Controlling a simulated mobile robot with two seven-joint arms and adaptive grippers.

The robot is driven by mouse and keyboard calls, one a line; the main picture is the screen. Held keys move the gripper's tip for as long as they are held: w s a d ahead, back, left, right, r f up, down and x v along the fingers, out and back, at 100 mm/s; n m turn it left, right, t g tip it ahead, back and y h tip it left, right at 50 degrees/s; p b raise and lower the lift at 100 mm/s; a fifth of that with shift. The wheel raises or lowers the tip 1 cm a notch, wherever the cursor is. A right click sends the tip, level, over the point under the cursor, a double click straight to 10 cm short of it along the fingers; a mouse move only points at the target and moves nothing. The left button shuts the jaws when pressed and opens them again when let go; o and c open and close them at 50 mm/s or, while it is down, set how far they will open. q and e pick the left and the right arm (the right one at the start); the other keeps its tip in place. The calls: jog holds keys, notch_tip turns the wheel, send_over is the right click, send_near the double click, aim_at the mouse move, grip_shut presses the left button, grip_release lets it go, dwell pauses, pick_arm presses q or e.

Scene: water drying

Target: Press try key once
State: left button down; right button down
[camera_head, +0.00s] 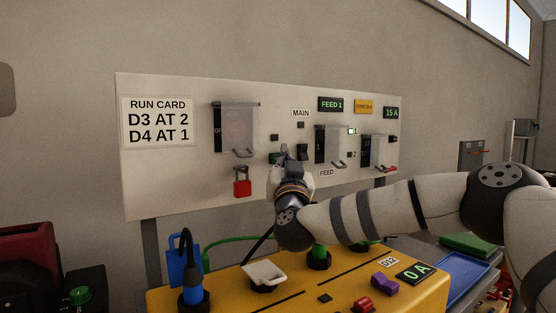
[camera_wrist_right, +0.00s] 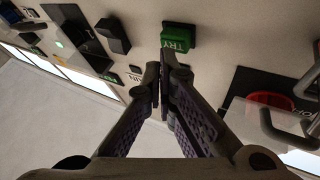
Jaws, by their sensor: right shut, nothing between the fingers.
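The try key is a green block marked TRY (camera_wrist_right: 178,38) on the pale wall panel (camera_head: 205,185). In the head view a small part of the green key (camera_head: 274,157) shows just left of my right gripper. My right gripper (camera_head: 291,153) reaches up to the panel, below the MAIN label. In the right wrist view its fingers (camera_wrist_right: 161,75) are shut and empty, with the tips close to the key. I cannot tell whether they touch it. My left gripper is not in view.
A clear-covered switch (camera_head: 238,128) and a red padlock (camera_head: 242,186) are left of the gripper. Black switches and another clear cover (camera_head: 330,145) are to the right. A yellow box (camera_head: 225,297) with plugs and a 0 A display (camera_head: 414,272) stands below.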

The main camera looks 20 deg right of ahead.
jog(key=shift+w, duration=0.35)
dwell(0.5)
jog(key=shift+s+r, duration=0.1)
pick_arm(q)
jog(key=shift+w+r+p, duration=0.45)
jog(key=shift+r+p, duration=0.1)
pick_arm(e)
jog(key=shift+s, duration=0.65)
